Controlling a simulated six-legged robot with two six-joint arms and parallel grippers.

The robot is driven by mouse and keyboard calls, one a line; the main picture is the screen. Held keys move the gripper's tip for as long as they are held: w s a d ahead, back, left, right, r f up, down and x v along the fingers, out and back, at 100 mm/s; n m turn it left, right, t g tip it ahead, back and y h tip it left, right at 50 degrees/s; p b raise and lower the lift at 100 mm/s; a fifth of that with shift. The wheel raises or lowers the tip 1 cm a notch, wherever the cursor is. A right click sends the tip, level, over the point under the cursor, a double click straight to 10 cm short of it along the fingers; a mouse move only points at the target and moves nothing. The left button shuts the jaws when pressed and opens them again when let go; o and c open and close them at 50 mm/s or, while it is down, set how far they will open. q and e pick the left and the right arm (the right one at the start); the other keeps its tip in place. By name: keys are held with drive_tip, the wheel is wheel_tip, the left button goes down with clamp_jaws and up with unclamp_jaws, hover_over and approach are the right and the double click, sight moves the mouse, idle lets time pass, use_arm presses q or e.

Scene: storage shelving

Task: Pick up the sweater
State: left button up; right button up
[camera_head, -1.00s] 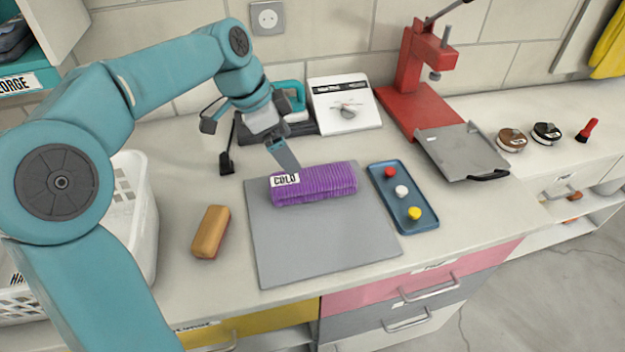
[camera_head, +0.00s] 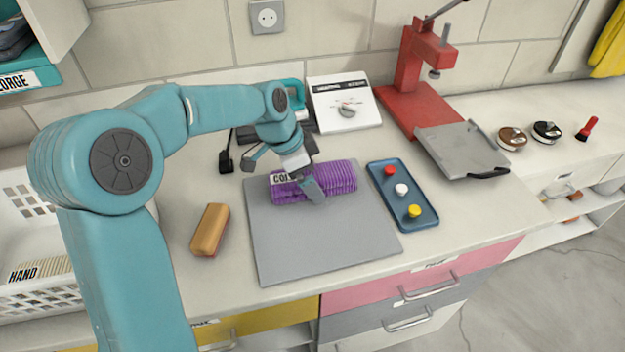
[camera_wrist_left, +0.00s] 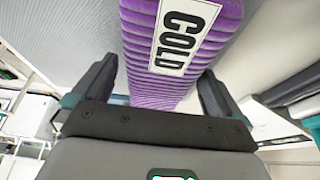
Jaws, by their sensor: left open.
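The sweater (camera_head: 340,178) is a folded purple ribbed bundle with a white label reading COLD. It lies on the grey mat (camera_head: 325,245) on the counter. My left gripper (camera_head: 312,192) is at the sweater's front left side in the head view and hides part of it and of the label. In the left wrist view the sweater (camera_wrist_left: 160,88) runs between the two dark fingers of the open left gripper (camera_wrist_left: 158,85), with gaps on both sides. The right gripper is not in view.
A blue tray (camera_head: 416,222) with coloured knobs lies right of the mat, and a brown brush-like block (camera_head: 210,230) lies left. A white basket (camera_head: 40,285) stands at far left. A white device (camera_head: 345,103) and red press (camera_head: 415,95) stand behind. The mat's front is clear.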

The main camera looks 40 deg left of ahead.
use_arm(q)
drive_tip(key=c, duration=1.2)
drive_tip(key=shift+c, duration=0.2)
drive_tip(key=shift+w+r, duration=0.1)
drive_tip(key=shift+r, duration=0.5)
wheel_tip(320, 180, up, 19)
drive_tip(key=p, duration=0.3)
drive_tip(key=shift+p, duration=0.3)
